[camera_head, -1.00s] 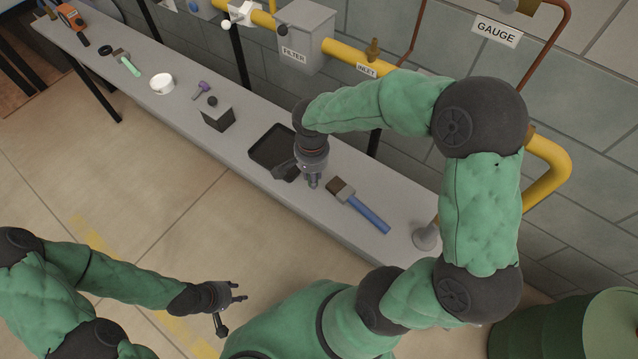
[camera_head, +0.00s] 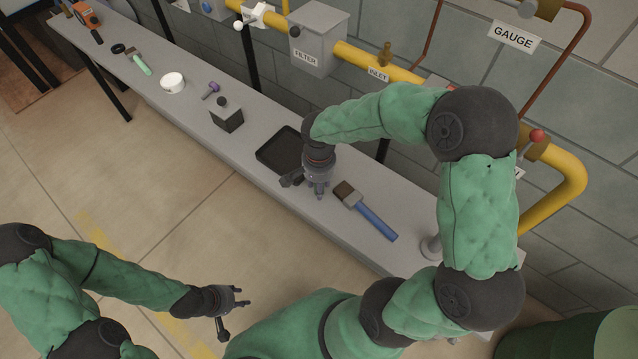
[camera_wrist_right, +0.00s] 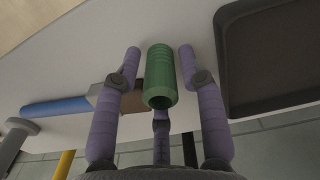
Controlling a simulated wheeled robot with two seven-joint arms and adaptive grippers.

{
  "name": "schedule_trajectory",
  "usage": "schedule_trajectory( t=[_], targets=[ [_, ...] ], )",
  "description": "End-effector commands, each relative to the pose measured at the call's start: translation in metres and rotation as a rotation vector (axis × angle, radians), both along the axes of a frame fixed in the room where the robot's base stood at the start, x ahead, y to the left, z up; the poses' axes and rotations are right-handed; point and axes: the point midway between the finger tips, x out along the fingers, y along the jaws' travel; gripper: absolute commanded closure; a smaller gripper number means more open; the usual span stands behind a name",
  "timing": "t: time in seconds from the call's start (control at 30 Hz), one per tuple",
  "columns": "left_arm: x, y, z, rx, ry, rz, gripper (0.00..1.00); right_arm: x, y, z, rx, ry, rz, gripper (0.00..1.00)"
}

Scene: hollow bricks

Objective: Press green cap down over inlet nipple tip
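The green cap (camera_wrist_right: 160,75) shows in the right wrist view as a ribbed cylinder with its open end towards the camera. It is between the purple-grey fingers of my right gripper (camera_wrist_right: 160,58), with narrow gaps showing on both sides. In the head view my right gripper (camera_head: 318,190) points down over the bench, its fingers spread; the cap cannot be made out there. The brass inlet nipple (camera_head: 385,52) stands upright on the yellow pipe, above the INLET label (camera_head: 378,73). My left gripper (camera_head: 236,301) is open and empty over the floor, clear of the bench.
A black tray (camera_head: 270,160) lies left of my right gripper, and a blue-handled brush (camera_head: 376,222) lies to its right. A dark block (camera_head: 228,118), a white tub (camera_head: 173,82) and several tools lie farther left. The yellow pipe (camera_head: 400,73) and filter box (camera_head: 318,42) are behind the bench.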

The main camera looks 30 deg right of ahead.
Motion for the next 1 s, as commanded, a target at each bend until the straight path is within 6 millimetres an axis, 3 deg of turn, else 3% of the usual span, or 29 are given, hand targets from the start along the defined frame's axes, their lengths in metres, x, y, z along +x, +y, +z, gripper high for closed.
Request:
schedule_trajectory(
  t=[0.43,0.73,1.0],
  targets=[
    [0.000,0.000,0.006,0.000,0.000,0.000,0.60,0.000,0.000,0.006,0.000,-0.001,0.000,0.51],
    [0.000,0.000,0.034,0.000,0.000,0.000,0.60,0.002,-0.007,0.061,-0.001,-0.003,-0.002,0.51],
    [0.000,0.000,0.044,0.000,0.000,0.000,0.60,0.002,-0.007,0.099,0.000,-0.001,0.000,0.51]
  ],
)
